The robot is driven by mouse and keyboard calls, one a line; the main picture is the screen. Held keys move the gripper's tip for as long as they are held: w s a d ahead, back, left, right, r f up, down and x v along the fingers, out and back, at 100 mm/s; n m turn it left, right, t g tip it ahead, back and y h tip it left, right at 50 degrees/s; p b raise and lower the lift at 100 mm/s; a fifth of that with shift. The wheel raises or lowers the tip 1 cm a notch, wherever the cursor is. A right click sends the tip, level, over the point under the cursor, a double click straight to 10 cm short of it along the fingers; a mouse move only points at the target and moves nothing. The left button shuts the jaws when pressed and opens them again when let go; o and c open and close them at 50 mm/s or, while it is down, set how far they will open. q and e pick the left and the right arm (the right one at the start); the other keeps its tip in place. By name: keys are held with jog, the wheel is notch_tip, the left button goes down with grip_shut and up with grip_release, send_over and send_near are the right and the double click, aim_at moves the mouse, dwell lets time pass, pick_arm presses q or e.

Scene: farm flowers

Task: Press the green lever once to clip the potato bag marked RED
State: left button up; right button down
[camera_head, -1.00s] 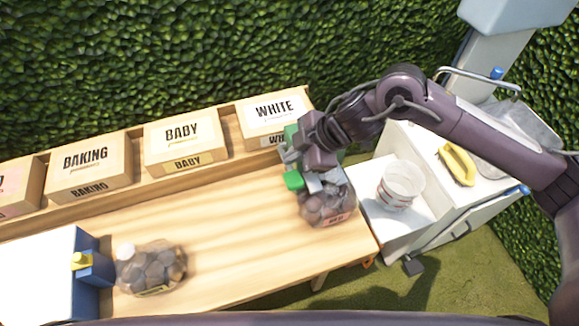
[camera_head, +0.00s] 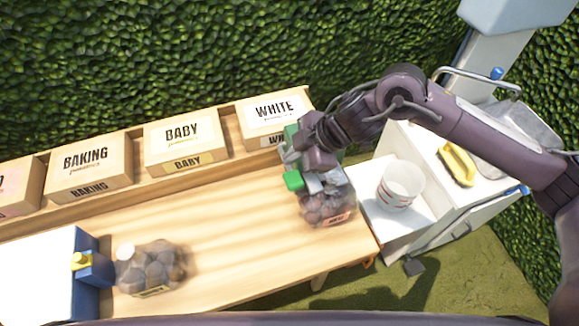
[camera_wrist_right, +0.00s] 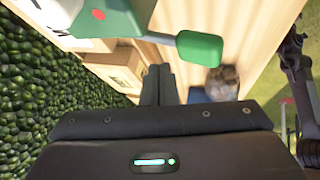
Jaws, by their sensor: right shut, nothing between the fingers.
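The green lever (camera_head: 294,180) is a green knob at the front of a green clipping device (camera_head: 291,133), at the right end of the wooden table. It also shows in the right wrist view (camera_wrist_right: 199,48). My right gripper (camera_head: 331,182) is shut and empty, beside the lever and above that bag. In the wrist view its fingers (camera_wrist_right: 158,84) are together, below and left of the lever. My left gripper is not in view.
Another potato bag (camera_head: 150,268) with a yellowish label lies beside a blue device with a yellow knob (camera_head: 82,260) at the left. Boxes marked BAKING (camera_head: 88,167), BABY (camera_head: 183,141) and WHITE (camera_head: 275,116) line the back. A white bucket (camera_head: 401,185) stands right. The table's middle is clear.

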dwell(0.4)
jog(key=shift+s+f, duration=0.1)
jog(key=shift+f, duration=0.3)
jog(key=shift+s+d+f+b, duration=0.1)
jog(key=shift+s+f+b, duration=0.15)
jog(key=shift+f+b, duration=0.6)
dwell(1.2)
jog(key=shift+f, duration=0.15)
dwell(0.3)
jog(key=shift+w+r+p, duration=0.2)
jog(key=shift+r+p, duration=0.5)
jog(key=shift+p, duration=0.05)
jog(key=shift+w+r+p, duration=0.15)
jog(key=shift+r+p, duration=0.55)
jog(key=shift+p, duration=0.05)
jog(key=shift+r, duration=0.1)
jog(key=r+p, duration=0.3)
jog(key=w+r+p, duration=0.1)
jog(key=shift+w+a+r, duration=0.1)
jog(key=shift+a+r, duration=0.2)
jog(key=shift+r, duration=0.05)
